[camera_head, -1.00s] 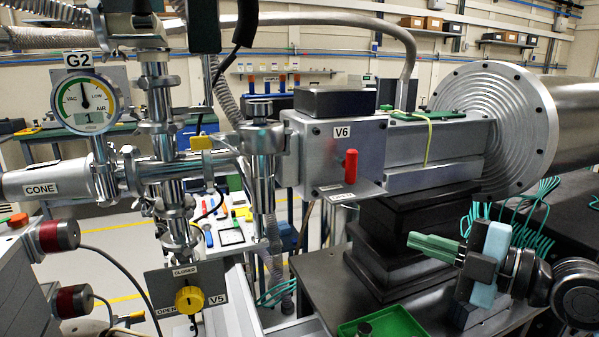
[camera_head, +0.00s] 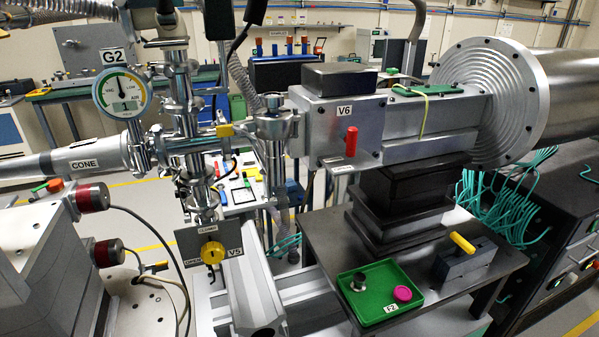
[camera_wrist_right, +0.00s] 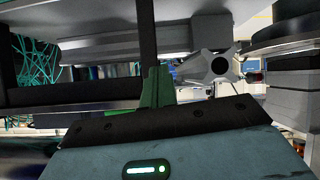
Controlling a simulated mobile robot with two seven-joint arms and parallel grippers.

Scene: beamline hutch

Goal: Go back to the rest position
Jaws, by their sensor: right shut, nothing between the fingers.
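My right gripper (camera_wrist_right: 156,90) shows in the right wrist view, its green fingers together with nothing between them. Its blue-grey housing with a lit green strip fills the bottom of that view. A dark post rises behind the fingers in that picture, and I cannot tell how far away it is. Neither of my grippers shows in the head view. My left gripper is in no view.
The grey bench (camera_head: 322,225) holds a green tray (camera_head: 413,305) with a metal ring and a pink disc, and a yellow-handled block (camera_head: 465,260). Valve box V6 (camera_head: 320,115), with a red handle, stands behind. Gauge G2 (camera_head: 122,92) and knob V5 (camera_head: 212,252) are left.

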